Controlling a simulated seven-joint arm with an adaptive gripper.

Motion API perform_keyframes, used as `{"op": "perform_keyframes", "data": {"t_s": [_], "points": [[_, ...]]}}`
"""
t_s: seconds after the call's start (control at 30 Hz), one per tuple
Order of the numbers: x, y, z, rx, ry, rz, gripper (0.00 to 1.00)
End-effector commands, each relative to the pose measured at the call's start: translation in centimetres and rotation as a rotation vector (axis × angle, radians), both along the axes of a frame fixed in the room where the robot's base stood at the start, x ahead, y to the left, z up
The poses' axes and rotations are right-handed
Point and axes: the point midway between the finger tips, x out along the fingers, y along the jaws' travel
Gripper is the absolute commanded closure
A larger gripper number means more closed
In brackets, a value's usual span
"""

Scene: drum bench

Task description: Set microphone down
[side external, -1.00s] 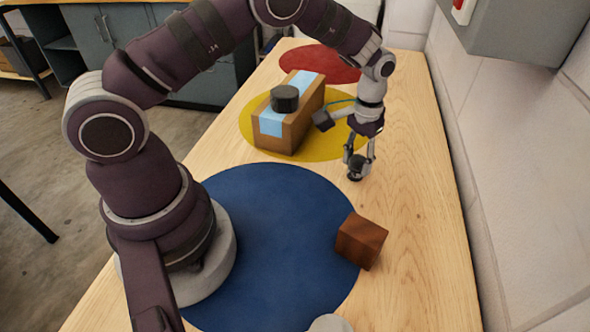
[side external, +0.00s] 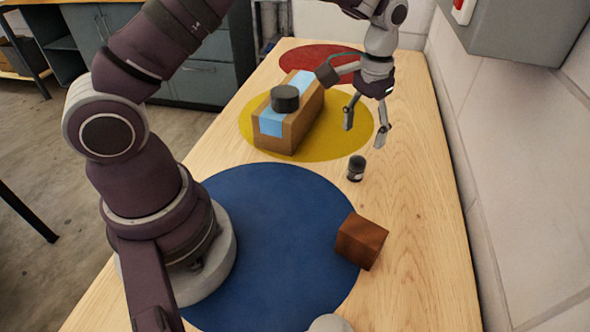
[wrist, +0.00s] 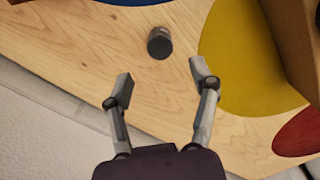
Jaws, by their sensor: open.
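The small dark grey microphone (side external: 356,168) stands on the bare wood table, between the blue and yellow discs and to the right of them. It also shows in the wrist view (wrist: 160,43), beyond my fingertips. My gripper (side external: 366,126) is open and empty, raised above and behind the microphone, with clear space between them. In the wrist view both fingers of my gripper (wrist: 158,87) are spread wide and nothing is between them.
A wooden block with a blue strip (side external: 292,124) and a dark cylinder (side external: 285,98) on top stands on the yellow disc (side external: 335,150). A brown wood block (side external: 361,241) sits at the blue disc's edge (side external: 275,230). A red disc (side external: 310,60) lies at the back. A wall runs along the right.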

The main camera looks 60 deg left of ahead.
Motion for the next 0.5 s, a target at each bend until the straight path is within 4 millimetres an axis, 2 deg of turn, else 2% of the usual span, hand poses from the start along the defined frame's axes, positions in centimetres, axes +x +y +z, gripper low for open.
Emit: {"op": "perform_keyframes", "data": {"t_s": [0.03,0.1,0.33,0.43,0.5], "points": [[0.1,0.0,1.4,-0.001,-0.007,0.000,0.41],[0.1,0.0,2.8,-0.001,-0.005,0.000,0.41],[-0.2,0.0,5.7,-0.002,-0.014,-0.003,0.41],[-1.5,0.1,8.0,-0.008,-0.066,-0.020,0.41],[-3.2,0.1,10.1,-0.011,-0.123,-0.039,0.41]]}}
